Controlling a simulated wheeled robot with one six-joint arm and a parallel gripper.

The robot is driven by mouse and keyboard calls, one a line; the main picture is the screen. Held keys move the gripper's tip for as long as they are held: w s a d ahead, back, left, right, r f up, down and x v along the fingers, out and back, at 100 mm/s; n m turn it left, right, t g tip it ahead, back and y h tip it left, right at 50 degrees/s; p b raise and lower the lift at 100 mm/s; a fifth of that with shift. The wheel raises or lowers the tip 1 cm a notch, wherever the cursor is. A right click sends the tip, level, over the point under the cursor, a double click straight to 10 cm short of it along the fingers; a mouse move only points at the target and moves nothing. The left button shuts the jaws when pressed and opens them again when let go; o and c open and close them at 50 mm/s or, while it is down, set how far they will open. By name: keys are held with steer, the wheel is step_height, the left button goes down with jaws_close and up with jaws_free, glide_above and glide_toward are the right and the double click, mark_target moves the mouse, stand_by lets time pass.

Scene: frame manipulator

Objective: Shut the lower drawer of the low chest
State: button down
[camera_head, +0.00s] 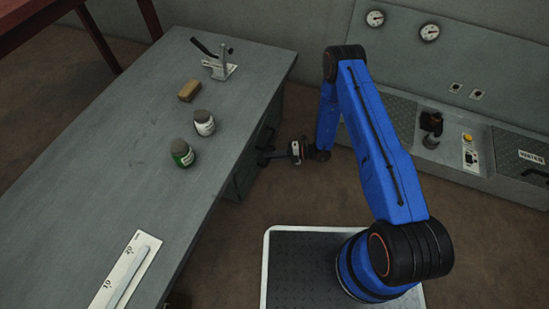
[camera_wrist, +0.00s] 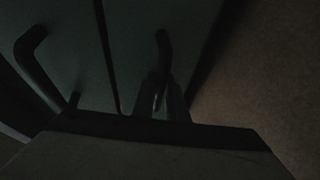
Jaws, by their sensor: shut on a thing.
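The low chest (camera_head: 243,179) is a dark green cabinet under the workbench, mostly hidden by the bench top in the head view. My gripper (camera_head: 265,157) reaches in from the right at the chest's front. In the dark wrist view, two drawer fronts lie side by side, split by a seam. The lower drawer front (camera_wrist: 185,45) borders the brown floor and has a dark bar handle (camera_wrist: 163,42). My gripper (camera_wrist: 162,95) is shut on that handle. The upper drawer front (camera_wrist: 70,40) has its own free handle (camera_wrist: 32,60). How far the lower drawer stands out I cannot tell.
The grey workbench (camera_head: 110,150) overhangs the chest. It carries two jars (camera_head: 183,153) (camera_head: 204,123), a brown block (camera_head: 189,90), a lever tool (camera_head: 222,65) and a white board (camera_head: 125,270). A grey console (camera_head: 470,150) stands at right. Floor between is clear.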

steer(key=shift+w+a, duration=0.1)
steer(key=c, duration=2)
jaws_free()
steer(key=shift+c, duration=0.2)
steer(key=d+r, duration=0.3)
steer(key=d, duration=1.4)
steer(key=shift+w, duration=0.45)
steer(key=shift+d, duration=0.1)
